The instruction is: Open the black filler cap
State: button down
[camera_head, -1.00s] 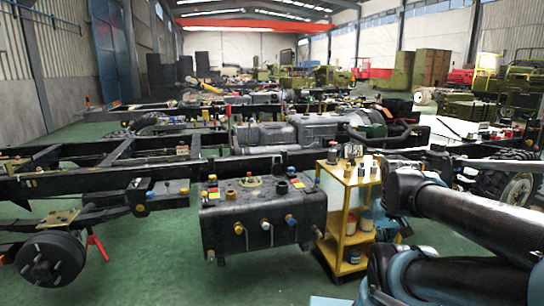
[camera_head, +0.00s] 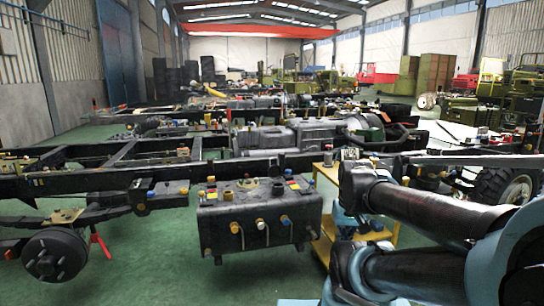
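A dark grey tank (camera_head: 262,222) hangs beside the chassis frame rail in the middle of the head view. Several fittings and caps stand on its top. A black cap (camera_head: 278,189) sits upright on the right part of the top, between brass-coloured and coloured caps. It is small here, and I cannot tell any detail of how it is closed. A brass-coloured cap (camera_head: 228,195) stands further left on the tank top. My arm links fill the lower right of the view. My gripper is not in view, and nothing is seen touching the black cap.
A yellow trolley (camera_head: 322,251) stands right of the tank, partly hidden behind my arm. A long dark frame rail (camera_head: 90,181) runs behind the tank. A wheel hub (camera_head: 54,255) and red stand (camera_head: 100,242) are at left. Green floor (camera_head: 155,270) in front is clear.

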aim_at(274, 172)
jog(key=i, duration=1)
